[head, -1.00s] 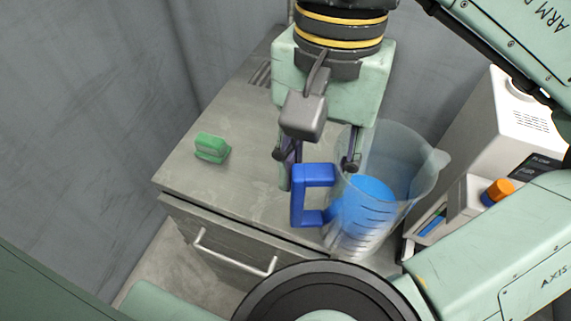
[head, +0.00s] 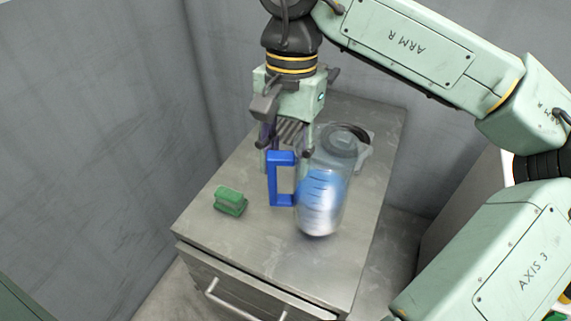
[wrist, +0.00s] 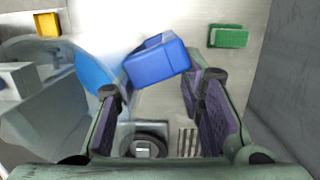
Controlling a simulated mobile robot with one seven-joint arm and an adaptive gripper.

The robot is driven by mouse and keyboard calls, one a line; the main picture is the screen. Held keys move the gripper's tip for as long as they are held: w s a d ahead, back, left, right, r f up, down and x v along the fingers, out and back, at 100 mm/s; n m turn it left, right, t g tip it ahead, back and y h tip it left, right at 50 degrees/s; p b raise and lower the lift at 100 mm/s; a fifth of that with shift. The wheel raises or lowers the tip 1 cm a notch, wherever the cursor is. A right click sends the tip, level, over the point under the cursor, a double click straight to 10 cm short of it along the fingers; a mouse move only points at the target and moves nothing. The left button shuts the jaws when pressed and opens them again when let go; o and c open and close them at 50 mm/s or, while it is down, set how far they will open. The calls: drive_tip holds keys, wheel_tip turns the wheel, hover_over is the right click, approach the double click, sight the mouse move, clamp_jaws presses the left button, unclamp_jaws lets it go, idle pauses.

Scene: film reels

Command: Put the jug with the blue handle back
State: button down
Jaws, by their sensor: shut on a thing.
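The clear jug (head: 325,205) holds blue liquid and has a blue handle (head: 273,182) on its left side. My gripper (head: 288,153) is shut on this handle from above. In the wrist view the handle (wrist: 157,62) shows between the fingers (wrist: 153,92), and the see-through jug body (wrist: 40,95) is at the left. The jug appears over the cabinet top (head: 235,235), nearly upright. I cannot tell whether its base touches the surface.
A green block (head: 230,203) lies left of the jug on the cabinet top. A grey device with a dark ring (head: 365,150) stands behind the jug. Grey walls (head: 110,110) close in the left and back. The cabinet top's front right is clear.

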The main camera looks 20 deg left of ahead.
wheel_tip(320, 180, down, 3)
drive_tip(key=shift+w+a+f+p, duration=0.1)
drive_tip(key=shift+a+f+p, duration=0.1)
drive_tip(key=shift+p, duration=0.2)
drive_tip(key=shift+f, duration=0.1)
drive_tip(key=shift+f, duration=0.15)
drive_tip(key=c, duration=1.1)
unclamp_jaws()
drive_tip(key=shift+o, duration=0.2)
drive_tip(key=shift+r, duration=0.2)
wheel_tip(320, 180, up, 12)
drive_tip(key=w, duration=0.1)
drive_tip(key=shift+w+b, duration=0.35)
drive_tip(key=shift+b, duration=0.05)
